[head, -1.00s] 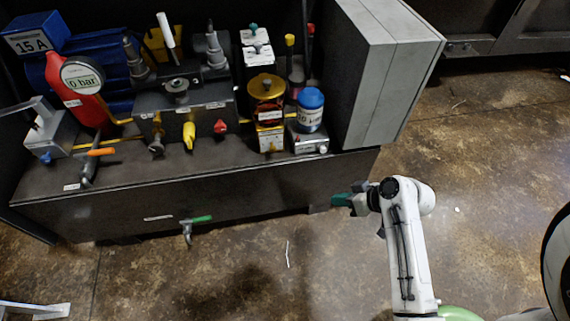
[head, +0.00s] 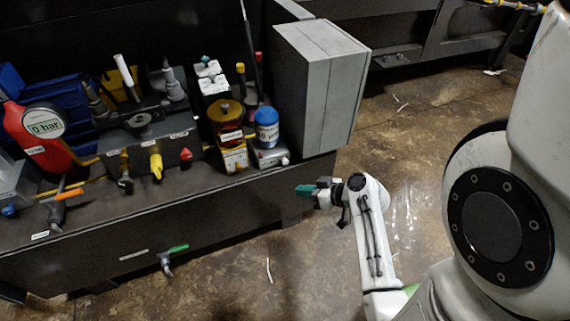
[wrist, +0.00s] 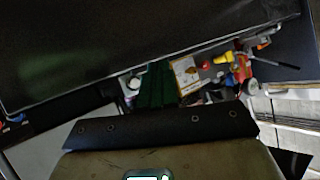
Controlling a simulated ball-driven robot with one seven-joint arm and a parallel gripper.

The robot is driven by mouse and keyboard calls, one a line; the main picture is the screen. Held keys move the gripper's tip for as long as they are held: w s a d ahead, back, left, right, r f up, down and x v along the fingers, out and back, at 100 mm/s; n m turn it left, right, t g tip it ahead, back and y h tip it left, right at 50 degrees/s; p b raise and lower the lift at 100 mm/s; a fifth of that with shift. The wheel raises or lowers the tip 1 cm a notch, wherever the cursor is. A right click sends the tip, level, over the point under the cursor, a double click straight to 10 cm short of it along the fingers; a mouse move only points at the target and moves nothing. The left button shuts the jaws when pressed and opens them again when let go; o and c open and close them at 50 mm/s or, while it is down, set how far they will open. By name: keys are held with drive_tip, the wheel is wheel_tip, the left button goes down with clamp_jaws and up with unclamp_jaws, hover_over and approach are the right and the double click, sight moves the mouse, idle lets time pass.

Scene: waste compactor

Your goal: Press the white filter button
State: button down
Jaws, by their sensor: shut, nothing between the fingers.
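The filter is a blue-capped canister (head: 267,128) on a small grey base at the right end of the machine's shelf in the head view. A small white button (head: 285,161) sits on the front of that base. My gripper (head: 302,190) has green fingers and is shut and empty. It is in front of the cabinet, a little below and to the right of the button, apart from it. In the wrist view the green fingers (wrist: 157,84) point toward the shelf. A small round white part (wrist: 134,83) shows just left of them; I cannot tell if it is the button.
A grey box (head: 322,80) stands right of the filter. A yellow-topped canister (head: 227,118) stands to its left. Valves, a red gauge bottle (head: 38,140) and a green-handled tap (head: 172,250) are further left. The floor in front is mostly clear.

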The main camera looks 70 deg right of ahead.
drive_tip(key=shift+w+d+b, duration=0.6)
drive_tip(key=shift+w+d, duration=0.75)
drive_tip(key=shift+d, duration=0.25)
drive_tip(key=shift+w+d+b, duration=0.55)
drive_tip(key=shift+w+d, duration=0.75)
drive_tip(key=shift+d, duration=0.3)
drive_tip(key=shift+w, duration=0.1)
drive_tip(key=shift+w+d, duration=0.2)
drive_tip(key=shift+d, duration=0.1)
drive_tip(key=shift+w+d, duration=0.25)
drive_tip(key=shift+d, duration=0.05)
idle(0.4)
idle(0.4)
drive_tip(key=shift+s+a, duration=0.55)
drive_tip(key=shift+a, duration=0.1)
drive_tip(key=shift+s+a+p, duration=0.9)
drive_tip(key=shift+s+a, duration=0.7)
drive_tip(key=shift+a, duration=0.3)
